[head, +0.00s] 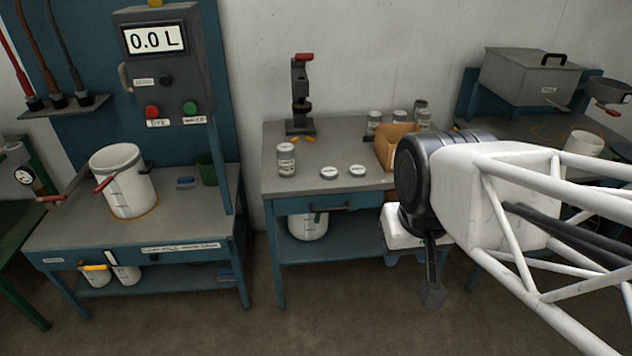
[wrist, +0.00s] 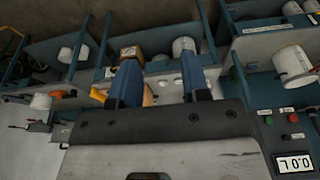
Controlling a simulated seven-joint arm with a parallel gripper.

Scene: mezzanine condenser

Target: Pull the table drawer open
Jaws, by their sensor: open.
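The middle table (head: 345,182) has a grey top and a blue frame. Its blue drawer front (head: 345,203) lies under the top edge and looks shut, with a small dark handle (head: 320,211) on it. The right end of the table front is hidden behind my arm. My gripper (head: 433,296) hangs in front of and to the right of the table, pointing down, apart from the handle. In the wrist view its two blue fingers (wrist: 160,80) stand wide apart with nothing held. I cannot make out the handle clearly in that view.
Jars, lids, a wooden box (head: 392,150) and a press (head: 300,95) stand on the table. A bucket (head: 308,226) sits on its lower shelf. The left bench (head: 75,225) carries a large pot (head: 122,180). The floor in front of the table is clear.

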